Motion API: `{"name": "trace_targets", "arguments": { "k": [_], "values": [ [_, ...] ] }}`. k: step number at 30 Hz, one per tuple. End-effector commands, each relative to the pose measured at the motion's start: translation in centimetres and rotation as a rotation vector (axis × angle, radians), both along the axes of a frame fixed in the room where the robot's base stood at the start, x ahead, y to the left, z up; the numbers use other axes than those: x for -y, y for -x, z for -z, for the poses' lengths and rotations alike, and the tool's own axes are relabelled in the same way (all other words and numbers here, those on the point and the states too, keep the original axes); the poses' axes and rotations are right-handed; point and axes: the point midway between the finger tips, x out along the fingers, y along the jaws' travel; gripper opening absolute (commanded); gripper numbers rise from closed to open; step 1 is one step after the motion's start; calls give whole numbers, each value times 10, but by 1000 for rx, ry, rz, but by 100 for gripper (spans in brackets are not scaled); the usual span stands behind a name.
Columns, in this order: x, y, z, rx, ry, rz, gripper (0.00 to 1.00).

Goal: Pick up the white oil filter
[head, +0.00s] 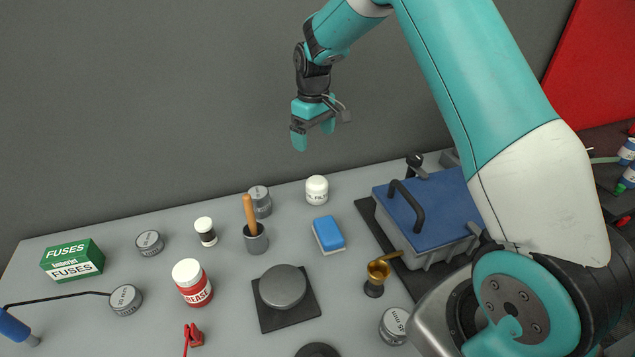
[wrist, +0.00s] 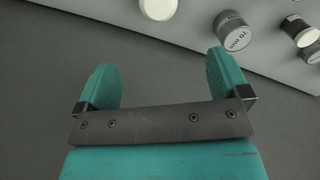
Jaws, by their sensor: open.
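My gripper (head: 314,134) is open and empty, raised above the bench and apart from the filter. In the wrist view the two teal fingers of my gripper (wrist: 163,65) are spread wide with nothing between them. A white round top, which looks like the filter (wrist: 158,8), is cut off by the top edge, beyond the fingertips.
A grey cylinder (head: 260,200) and a mortar-like cup with wooden handle (head: 256,240) stand left of the filter. A blue sponge (head: 328,234) lies in front. A blue-lidded box (head: 440,205) with a black handle stands to the right. A grey wall (head: 150,100) rises behind.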

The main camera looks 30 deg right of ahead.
Motion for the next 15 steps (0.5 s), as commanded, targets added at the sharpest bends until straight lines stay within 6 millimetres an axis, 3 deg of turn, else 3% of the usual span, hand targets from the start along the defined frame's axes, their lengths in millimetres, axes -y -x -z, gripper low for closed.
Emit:
{"name": "trace_targets", "arguments": {
  "k": [15],
  "values": [
    [4, 1, 102, -6, 2, 5, 94]
  ]
}}
